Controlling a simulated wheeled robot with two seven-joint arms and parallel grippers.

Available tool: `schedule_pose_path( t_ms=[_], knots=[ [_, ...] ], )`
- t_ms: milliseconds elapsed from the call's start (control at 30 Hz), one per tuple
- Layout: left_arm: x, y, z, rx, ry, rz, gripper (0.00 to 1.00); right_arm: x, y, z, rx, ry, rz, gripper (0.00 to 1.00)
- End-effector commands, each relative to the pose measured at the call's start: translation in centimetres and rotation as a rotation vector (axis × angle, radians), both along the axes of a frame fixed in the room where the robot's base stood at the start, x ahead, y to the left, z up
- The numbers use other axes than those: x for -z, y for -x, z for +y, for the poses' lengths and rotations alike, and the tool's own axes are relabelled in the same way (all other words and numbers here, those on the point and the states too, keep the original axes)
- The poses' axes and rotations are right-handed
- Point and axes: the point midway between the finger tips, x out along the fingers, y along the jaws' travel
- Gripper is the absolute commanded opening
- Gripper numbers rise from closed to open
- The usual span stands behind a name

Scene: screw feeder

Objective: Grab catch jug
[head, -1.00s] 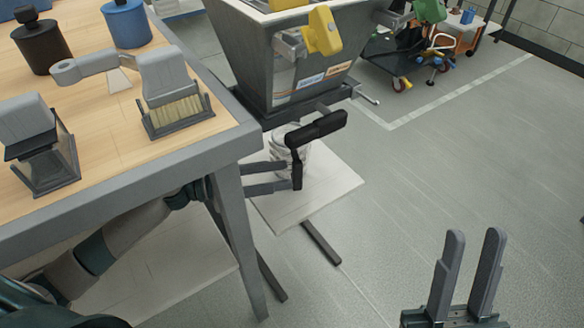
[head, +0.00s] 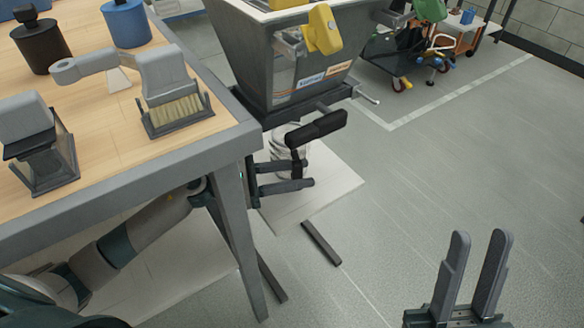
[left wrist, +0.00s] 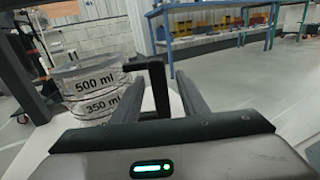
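The catch jug (head: 282,140) is clear and stands under the feeder's spout on a pale platform. Its measuring marks, such as 500 ml, show in the left wrist view (left wrist: 88,88). Its black L-shaped handle (head: 318,128) sticks out from the jug. My left gripper (head: 306,174) is at the handle, with its fingers apart. In the left wrist view the handle's upright bar (left wrist: 159,88) stands between the two open fingers, with gaps visible. My right gripper (head: 481,237) is open and empty at the lower right, away from the jug.
The grey feeder hopper (head: 290,60) with a yellow clamp is directly above the jug. The workbench edge and leg (head: 237,220) are close to my left arm. The pale platform (head: 335,185) lies below the jug. The floor on the right is clear.

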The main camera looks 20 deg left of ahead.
Motion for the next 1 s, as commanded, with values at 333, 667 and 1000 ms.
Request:
schedule_pose_path(
  t_ms=[333,667,1000],
  knots=[
    [-0.02,0.00,0.04,0.000,0.000,0.000,0.39,-0.02,0.01,0.10,-0.003,-0.001,0.001,0.31],
    [-0.15,-0.02,0.06,-0.001,0.001,-0.003,0.00,-0.06,0.01,0.13,-0.004,-0.002,0.001,0.31],
    [-0.56,-0.25,0.25,-0.001,0.000,-0.004,0.00,-0.16,-0.08,0.17,-0.004,0.001,0.005,0.31]
  ],
)
